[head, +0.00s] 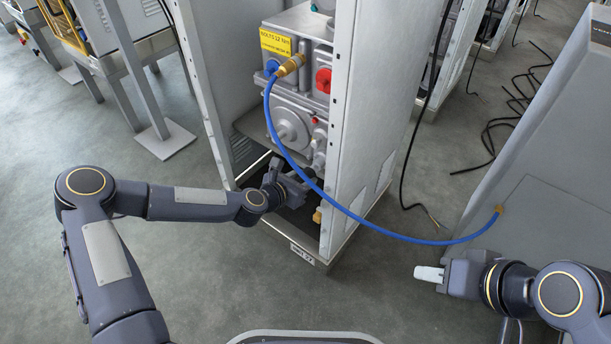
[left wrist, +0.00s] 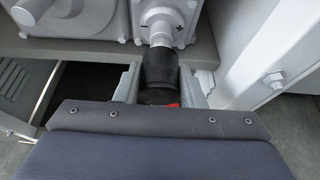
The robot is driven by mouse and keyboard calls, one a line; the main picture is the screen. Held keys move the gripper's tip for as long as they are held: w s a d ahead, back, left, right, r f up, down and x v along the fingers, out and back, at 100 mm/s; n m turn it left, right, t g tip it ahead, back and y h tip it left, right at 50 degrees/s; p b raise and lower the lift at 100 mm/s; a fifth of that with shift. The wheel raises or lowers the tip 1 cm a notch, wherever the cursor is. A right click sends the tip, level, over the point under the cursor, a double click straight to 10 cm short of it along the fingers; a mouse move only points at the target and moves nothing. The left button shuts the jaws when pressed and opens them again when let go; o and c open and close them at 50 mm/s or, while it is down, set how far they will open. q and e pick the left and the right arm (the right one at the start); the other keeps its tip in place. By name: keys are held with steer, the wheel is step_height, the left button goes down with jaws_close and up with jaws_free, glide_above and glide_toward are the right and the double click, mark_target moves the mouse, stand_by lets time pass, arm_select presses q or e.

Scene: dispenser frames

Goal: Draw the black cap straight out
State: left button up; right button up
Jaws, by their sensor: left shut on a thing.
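The black cap (left wrist: 160,66) is on the lower end of a short grey pipe stub (left wrist: 160,25) marked with minus and plus signs. No gap shows between cap and stub. My left gripper (left wrist: 160,90) is shut on the cap, one pale finger on each side. A little red shows at the cap's near end. In the head view my left gripper (head: 296,186) reaches into the bottom of the open cabinet, and the cap is mostly hidden there. My right gripper (head: 428,273) is apart at the lower right, its pale fingertips seen from the side.
A blue hose (head: 345,208) arcs from the grey machine (head: 297,90) across to the right-hand cabinet (head: 560,190), passing close to my left gripper. The cabinet's side panel (head: 352,120) stands right of the gripper. Black cables (head: 505,120) lie on the floor behind.

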arm_select(q)
steer(key=shift+s+a, duration=0.9)
steer(key=shift+s, duration=0.3)
